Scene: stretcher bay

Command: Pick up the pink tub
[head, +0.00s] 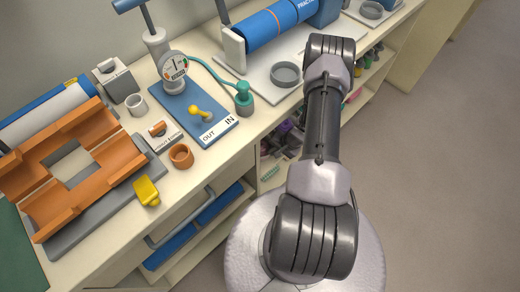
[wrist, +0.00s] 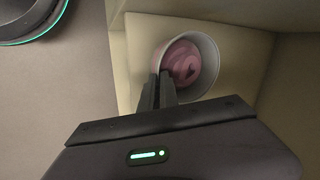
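The pink tub (wrist: 186,62) shows in the wrist view as a round vessel with a pale grey rim and a pink inside, standing in a cream shelf space. My gripper (wrist: 160,80) is at the tub's left edge. One dark finger lies over the inside and the other is just outside the rim, with only a narrow gap between them. I cannot tell whether they press on the wall. In the head view my arm hides the gripper and most of that shelf; a bit of pink (head: 354,96) shows right of the arm.
Cream shelf walls stand close around the tub in the wrist view. The counter above holds an orange frame (head: 110,150), a blue board (head: 195,110) with a gauge, and an orange cup (head: 181,156). Open floor (head: 450,150) lies to the right.

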